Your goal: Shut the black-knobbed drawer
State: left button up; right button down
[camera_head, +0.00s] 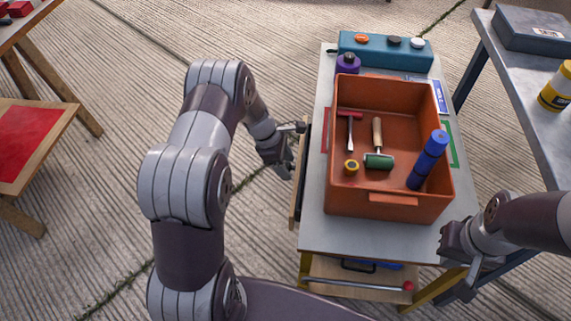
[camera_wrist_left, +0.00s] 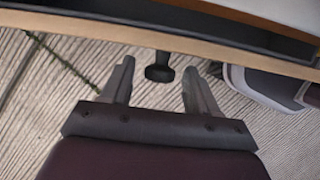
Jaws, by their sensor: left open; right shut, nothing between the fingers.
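The drawer (camera_head: 297,190) juts out from the left side of the grey-topped workbench (camera_head: 330,235), its wooden front and dark inside showing as a narrow strip. In the left wrist view the wooden drawer front (camera_wrist_left: 100,30) crosses the top, with a dark gap behind it. Its black knob (camera_wrist_left: 160,73) sticks out between my left fingertips, with room on both sides. My left gripper (camera_head: 292,150) is open beside the drawer front; its fingers also show in the left wrist view (camera_wrist_left: 158,85). My right gripper (camera_head: 468,287) is shut and empty at the bench's near right corner.
A metal table (camera_head: 520,100) stands right.

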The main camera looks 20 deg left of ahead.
aim_at(300, 165)
pick_arm(q)
grip_shut()
jog(key=d, duration=0.2)
jog(key=w+d+p, duration=0.1)
jog(key=shift+d+r, duration=0.15)
jog(key=shift+d, duration=0.35)
